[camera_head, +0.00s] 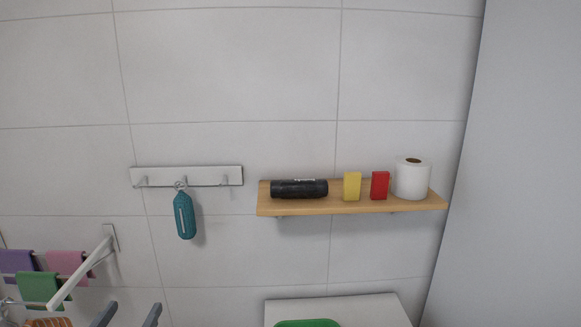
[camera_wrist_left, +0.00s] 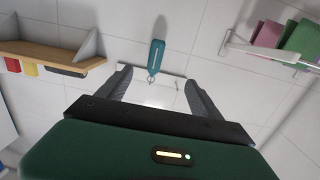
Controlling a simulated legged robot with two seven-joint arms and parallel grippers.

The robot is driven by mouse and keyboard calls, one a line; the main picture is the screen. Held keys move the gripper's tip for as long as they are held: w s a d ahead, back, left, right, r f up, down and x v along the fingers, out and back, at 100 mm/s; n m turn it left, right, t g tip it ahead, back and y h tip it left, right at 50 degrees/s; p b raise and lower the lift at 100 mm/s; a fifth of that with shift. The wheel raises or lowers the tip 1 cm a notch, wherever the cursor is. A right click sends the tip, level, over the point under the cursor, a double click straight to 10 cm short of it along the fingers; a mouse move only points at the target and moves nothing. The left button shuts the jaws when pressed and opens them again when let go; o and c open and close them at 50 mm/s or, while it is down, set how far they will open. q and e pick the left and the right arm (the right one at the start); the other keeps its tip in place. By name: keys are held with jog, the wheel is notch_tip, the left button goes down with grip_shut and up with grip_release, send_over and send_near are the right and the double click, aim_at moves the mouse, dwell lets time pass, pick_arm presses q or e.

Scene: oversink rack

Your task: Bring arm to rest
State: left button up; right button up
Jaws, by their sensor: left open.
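My left gripper (camera_head: 127,316) shows only as two grey fingertips at the bottom edge of the head view, left of centre. In the left wrist view the gripper (camera_wrist_left: 159,88) is open with nothing between its fingers. A teal bottle-shaped item (camera_head: 185,215) hangs from the middle hook of a white hook rail (camera_head: 187,175) on the tiled wall. The teal item also shows beyond the fingers in the left wrist view (camera_wrist_left: 156,57). My right gripper is in neither view.
A wooden shelf (camera_head: 350,207) holds a black roll (camera_head: 299,189), a yellow box (camera_head: 352,186), a red box (camera_head: 380,185) and a white paper roll (camera_head: 411,179). A rack (camera_head: 95,262) with coloured cloths (camera_head: 38,288) is at lower left. A green item (camera_head: 307,323) sits on a white surface (camera_head: 340,308) below.

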pick_arm(q)
notch_tip(320, 180, down, 9)
jog(key=d+g, duration=0.1)
jog(key=g, duration=0.3)
jog(key=s+d+f+g, duration=0.5)
jog(key=s+f, duration=0.2)
jog(key=s+d+f+g, duration=0.5)
jog(key=s+f, duration=0.3)
jog(key=shift+d+f+g+h, duration=0.2)
jog(key=shift+d+g+h, duration=0.1)
jog(key=shift+g, duration=0.1)
jog(key=shift+a, duration=0.1)
dwell(0.4)
